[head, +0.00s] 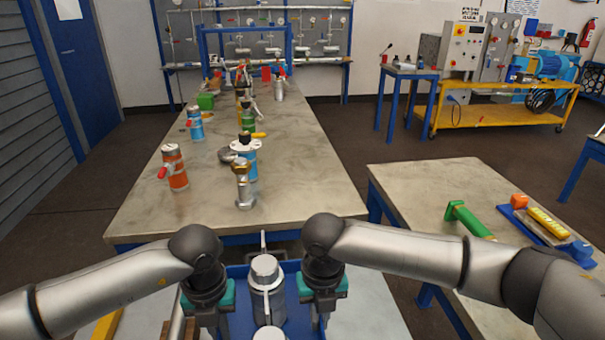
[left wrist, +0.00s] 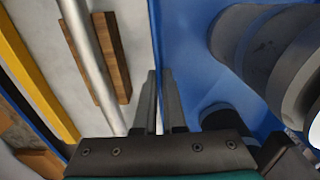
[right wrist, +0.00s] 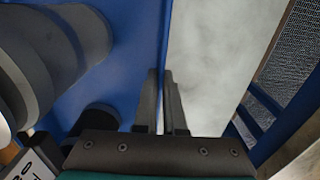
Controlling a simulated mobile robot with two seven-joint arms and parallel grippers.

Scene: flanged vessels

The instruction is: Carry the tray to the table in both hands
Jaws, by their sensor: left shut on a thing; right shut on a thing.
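The blue tray (head: 238,272) is at the bottom middle of the head view, close in front of me. A grey metal flanged vessel (head: 265,272) stands in it. My left gripper (head: 214,322) is shut on the tray's left wall, and in the left wrist view the fingers (left wrist: 152,100) pinch the blue wall (left wrist: 180,50). My right gripper (head: 322,318) is shut on the opposite wall, and in the right wrist view the fingers (right wrist: 168,100) pinch that wall (right wrist: 140,60). The tray's near edge is out of the head view. I cannot tell whether the tray touches the surface below.
A long table (head: 310,190) ahead holds an orange vessel (head: 175,168), blue vessels and a metal valve (head: 243,188) towards its near end. Its front right is clear. A second table (head: 400,185) at right holds a green part (head: 466,218) and a blue-based tool.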

